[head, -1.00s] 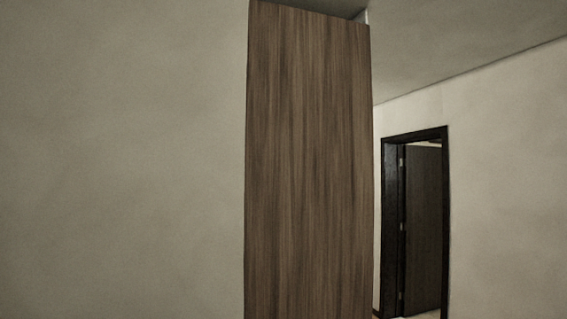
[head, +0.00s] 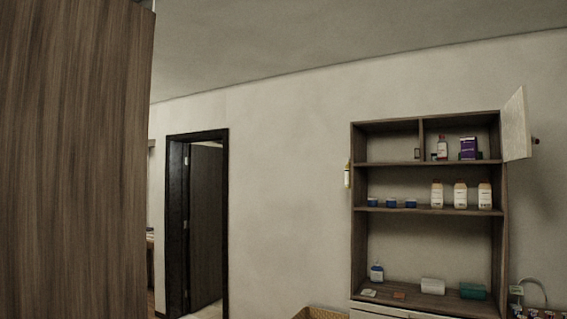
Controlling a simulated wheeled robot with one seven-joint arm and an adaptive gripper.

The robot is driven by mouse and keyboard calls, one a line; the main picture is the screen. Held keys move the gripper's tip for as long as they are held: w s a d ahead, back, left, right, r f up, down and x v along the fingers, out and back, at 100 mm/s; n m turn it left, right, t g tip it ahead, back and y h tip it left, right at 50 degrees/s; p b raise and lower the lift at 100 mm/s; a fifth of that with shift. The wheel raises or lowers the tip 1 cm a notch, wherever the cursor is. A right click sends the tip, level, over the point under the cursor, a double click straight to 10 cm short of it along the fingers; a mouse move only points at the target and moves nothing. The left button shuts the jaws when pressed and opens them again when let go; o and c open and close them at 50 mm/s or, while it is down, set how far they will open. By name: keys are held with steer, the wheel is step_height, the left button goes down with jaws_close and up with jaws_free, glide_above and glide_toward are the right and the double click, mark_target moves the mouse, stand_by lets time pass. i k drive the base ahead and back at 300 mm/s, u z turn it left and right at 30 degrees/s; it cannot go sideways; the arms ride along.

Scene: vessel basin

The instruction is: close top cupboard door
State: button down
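A wooden cupboard (head: 354,240) with open shelves stands against the far wall at the right of the head view. Its top cupboard door (head: 515,127), pale with a small dark knob, is hinged at the top right and stands swung open outward. The top compartment holds a bottle (head: 442,148) and a purple box (head: 467,149). A second narrow, pale piece (head: 347,175) shows at the cupboard's left edge; I cannot tell what it is. My gripper is not in view.
A tall brown wood-grain panel (head: 75,160) fills the left side, close to me. A dark-framed doorway (head: 170,225) stands beyond it. A woven basket (head: 321,313) is at the bottom edge, left of the cupboard. Several bottles stand on the middle shelf.

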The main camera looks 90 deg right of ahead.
mark_target(516, 138)
steer(key=z, duration=3.9)
steer(key=i, duration=1.65)
